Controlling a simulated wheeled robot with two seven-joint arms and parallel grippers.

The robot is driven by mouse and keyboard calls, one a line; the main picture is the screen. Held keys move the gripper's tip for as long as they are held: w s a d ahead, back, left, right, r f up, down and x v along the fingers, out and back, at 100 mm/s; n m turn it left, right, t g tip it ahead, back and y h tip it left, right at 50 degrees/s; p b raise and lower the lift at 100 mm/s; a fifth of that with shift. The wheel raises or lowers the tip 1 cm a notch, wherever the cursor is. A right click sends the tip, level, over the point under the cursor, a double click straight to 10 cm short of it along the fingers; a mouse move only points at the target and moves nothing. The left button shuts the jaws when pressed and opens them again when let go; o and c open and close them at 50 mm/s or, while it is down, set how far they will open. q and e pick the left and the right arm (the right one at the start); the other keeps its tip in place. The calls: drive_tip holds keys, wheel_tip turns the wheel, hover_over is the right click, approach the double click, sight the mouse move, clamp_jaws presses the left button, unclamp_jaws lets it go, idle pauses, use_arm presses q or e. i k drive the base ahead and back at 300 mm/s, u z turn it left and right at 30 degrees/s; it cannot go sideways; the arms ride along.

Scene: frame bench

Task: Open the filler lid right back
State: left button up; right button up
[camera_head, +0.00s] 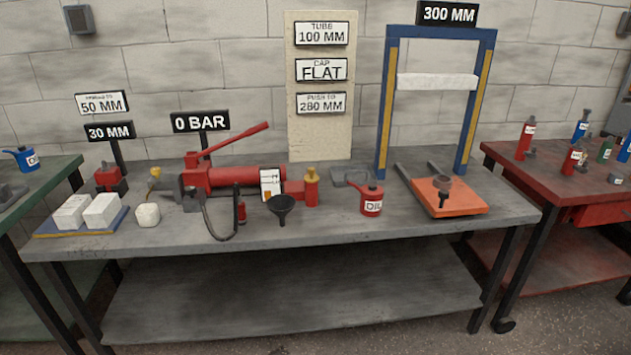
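A red hand pump (230,177) lies on the grey bench, with a long red lever (235,139) slanting up to the right. A white label (270,183) is on its right part. A small red fitting with a yellow top (311,187) stands at the pump's right end. I cannot tell which part is the filler lid, or whether it is open. A black funnel (282,207) stands in front of the pump, and a red oil can (371,203) stands to the right. Neither of my grippers is in view.
The grey bench (330,229) has free room along its front edge. A blue press frame (384,110) and an orange tray (465,200) are at right. White blocks (72,212) sit on a blue tray at left. A black hose (208,222) loops before the pump.

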sight(310, 176)
drive_tip(key=z, duration=0.1)
drive_tip(key=k, duration=0.6)
drive_tip(key=u, duration=1.15)
drive_tip(key=i, duration=1.9)
drive_tip(key=z, duration=0.8)
